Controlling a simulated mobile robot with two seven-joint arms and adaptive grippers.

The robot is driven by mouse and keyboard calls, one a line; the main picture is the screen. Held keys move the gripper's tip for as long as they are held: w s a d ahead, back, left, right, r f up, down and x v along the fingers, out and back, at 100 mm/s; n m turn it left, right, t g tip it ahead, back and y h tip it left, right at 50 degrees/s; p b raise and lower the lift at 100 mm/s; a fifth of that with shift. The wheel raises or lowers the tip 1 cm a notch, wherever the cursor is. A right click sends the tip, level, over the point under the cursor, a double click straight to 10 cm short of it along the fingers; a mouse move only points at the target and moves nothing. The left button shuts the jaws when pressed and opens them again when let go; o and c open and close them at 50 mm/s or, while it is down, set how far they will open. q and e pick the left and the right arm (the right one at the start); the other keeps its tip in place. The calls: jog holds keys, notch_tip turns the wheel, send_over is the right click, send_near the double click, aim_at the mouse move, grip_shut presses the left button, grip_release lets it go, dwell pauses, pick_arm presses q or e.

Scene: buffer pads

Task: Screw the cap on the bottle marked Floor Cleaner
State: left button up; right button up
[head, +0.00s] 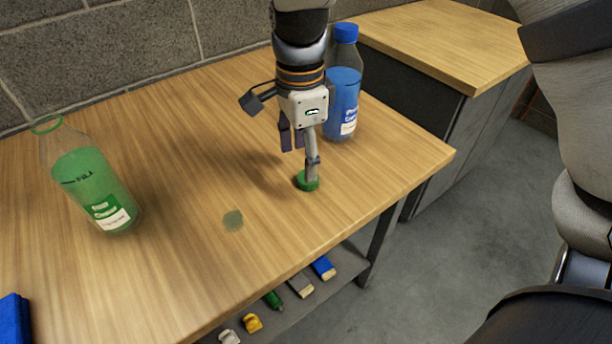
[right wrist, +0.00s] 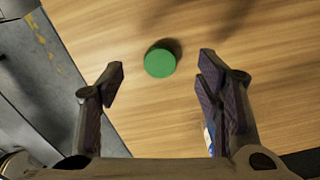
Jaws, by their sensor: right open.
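A clear bottle of green liquid (head: 92,185) stands open on the left of the table, with a green rim at its neck and a "FILL" mark. Its label is too small to read surely. A green cap (head: 307,181) lies on the table near its right front edge. It also shows in the right wrist view (right wrist: 160,63), between the lines of the fingers. My right gripper (head: 299,150) points down just above the cap, open and empty, with the fingers apart on either side. My left gripper is not in view.
A bottle of blue liquid (head: 343,95) with a blue cap stands close behind my right gripper. Several small items lie on a shelf below. A blue object (head: 14,318) sits at lower left.

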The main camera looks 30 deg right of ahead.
jog(key=f, duration=0.2)
jog(key=d+f, duration=0.1)
jog(key=f, duration=0.1)
jog(key=shift+s+f, duration=0.1)
jog(key=shift+a+f, duration=0.1)
jog(key=shift+f, duration=0.4)
jog(key=shift+r, duration=0.1)
jog(key=c, duration=0.8)
